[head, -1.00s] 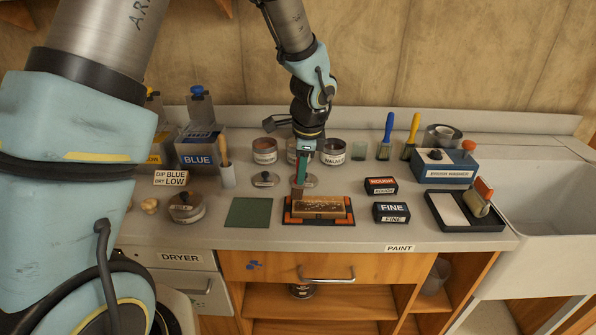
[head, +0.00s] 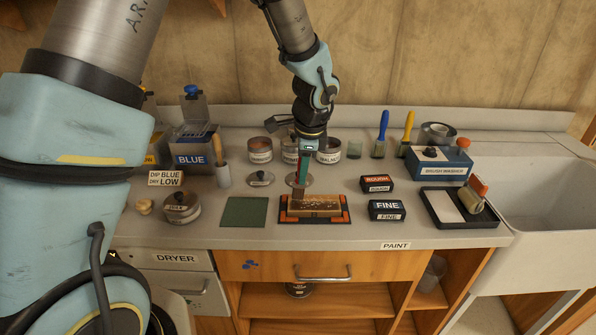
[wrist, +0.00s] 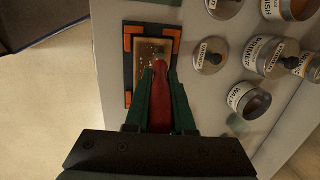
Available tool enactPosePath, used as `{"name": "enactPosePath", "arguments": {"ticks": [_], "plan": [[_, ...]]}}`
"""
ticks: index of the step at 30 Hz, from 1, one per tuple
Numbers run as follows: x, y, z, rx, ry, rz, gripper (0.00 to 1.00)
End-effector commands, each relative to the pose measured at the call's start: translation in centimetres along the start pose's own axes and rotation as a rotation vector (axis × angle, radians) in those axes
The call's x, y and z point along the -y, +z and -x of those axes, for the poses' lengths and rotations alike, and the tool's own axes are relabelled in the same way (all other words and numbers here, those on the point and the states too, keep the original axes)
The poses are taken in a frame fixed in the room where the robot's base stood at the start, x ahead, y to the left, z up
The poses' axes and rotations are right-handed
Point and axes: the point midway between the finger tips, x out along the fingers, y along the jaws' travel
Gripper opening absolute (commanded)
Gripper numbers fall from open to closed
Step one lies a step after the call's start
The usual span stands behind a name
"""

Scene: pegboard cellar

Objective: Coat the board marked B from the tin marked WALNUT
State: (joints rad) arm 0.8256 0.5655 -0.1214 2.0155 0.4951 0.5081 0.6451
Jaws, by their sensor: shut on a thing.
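My gripper (head: 302,170) is shut on a red-handled brush (wrist: 159,95), whose lower end is at the left part of a wooden board (head: 318,203). Contact between bristles and board is hard to tell. The board lies flat in a dark holder with orange corners (head: 346,216); it also shows in the wrist view (wrist: 152,52). Its top is brown with pale specks, and no letter B is readable. The open tin marked WALNUT (head: 329,157) stands behind the board, to the right of my gripper; the wrist view shows it too (wrist: 236,96).
Other open tins (head: 261,157) and loose lids (head: 260,179) are behind the board. ROUGH (head: 377,179) and FINE (head: 387,205) blocks lie right of it. A green mat (head: 244,211) is left. A roller tray (head: 435,213), brush washer (head: 440,169) and sink (head: 545,190) are farther right.

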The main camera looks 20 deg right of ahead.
Motion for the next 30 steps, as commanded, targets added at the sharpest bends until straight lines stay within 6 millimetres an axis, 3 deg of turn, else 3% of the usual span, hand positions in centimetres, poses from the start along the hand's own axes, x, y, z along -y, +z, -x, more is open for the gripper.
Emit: {"name": "enactPosePath", "arguments": {"ticks": [30], "plan": [[0.0,-4.2,0.3,-0.001,0.000,-0.001,0.00]]}}
